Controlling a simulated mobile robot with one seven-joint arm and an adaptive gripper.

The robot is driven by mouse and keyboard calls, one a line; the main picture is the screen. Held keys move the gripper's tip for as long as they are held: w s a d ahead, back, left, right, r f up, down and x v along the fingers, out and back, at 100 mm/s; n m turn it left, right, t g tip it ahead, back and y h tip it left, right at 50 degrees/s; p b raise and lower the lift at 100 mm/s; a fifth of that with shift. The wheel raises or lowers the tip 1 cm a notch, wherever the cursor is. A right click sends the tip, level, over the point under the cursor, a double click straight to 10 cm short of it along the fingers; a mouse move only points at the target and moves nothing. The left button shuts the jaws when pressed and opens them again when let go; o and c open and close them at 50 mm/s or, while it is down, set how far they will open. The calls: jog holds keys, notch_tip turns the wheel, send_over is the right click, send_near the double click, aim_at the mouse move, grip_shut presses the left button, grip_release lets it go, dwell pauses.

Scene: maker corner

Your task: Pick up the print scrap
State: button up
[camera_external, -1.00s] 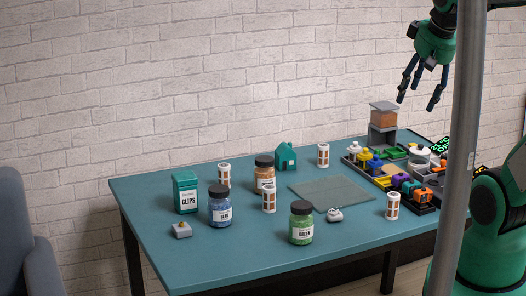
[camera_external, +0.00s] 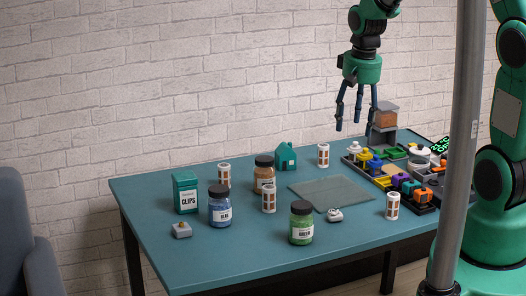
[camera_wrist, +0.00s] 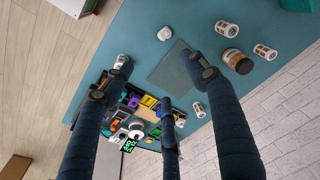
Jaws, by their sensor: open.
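I cannot tell for sure which thing is the print scrap. A small white lumpy piece (camera_external: 335,214) lies on the table by the front edge of the grey-green mat (camera_external: 332,193). It also shows in the wrist view (camera_wrist: 165,33). A small grey block with a yellowish top (camera_external: 181,229) lies at the table's left front. My gripper (camera_external: 356,124) is open and empty, fingers pointing down, high above the back right of the table. In the wrist view its fingers (camera_wrist: 165,85) spread over the mat and the parts tray.
The parts tray (camera_external: 421,208) with several coloured pieces fills the right side. Jars with dark lids (camera_external: 301,222), white spools (camera_external: 392,206), a green clips tin (camera_external: 185,192) and a green house (camera_external: 286,157) stand around. The teal table (camera_external: 240,256) is bare at its front.

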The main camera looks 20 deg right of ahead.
jog(key=w+a+f+p, duration=0.1)
jog(key=w+f, duration=0.1)
jog(key=f, duration=0.5)
jog(key=w+a+f+g+p, duration=0.1)
jog(key=w+f, duration=0.1)
jog(key=f, duration=0.4)
jog(key=shift+w+f+m+g, duration=0.3)
jog(key=shift+f+m, duration=0.05)
jog(key=shift+m, duration=0.05)
jog(key=shift+f, duration=0.1)
jog(key=b, duration=0.1)
send_over(335, 213)
jog(key=shift+w+d+f, duration=0.1)
jog(key=shift+d+f, duration=0.05)
jog(key=shift+f, duration=1.95)
jog(key=shift+w+d+f, duration=0.1)
jog(key=shift+f, duration=2)
jog(key=shift+f, duration=0.1)
jog(key=shift+s+a+f+b, duration=0.1)
jog(key=shift+f+b, duration=0.3)
jog(key=shift+f, duration=0.85)
jog(key=shift+a+f+b, duration=0.1)
jog(key=shift+f+b, duration=0.25)
jog(key=shift+f, duration=0.9)
jog(key=c, duration=0.9)
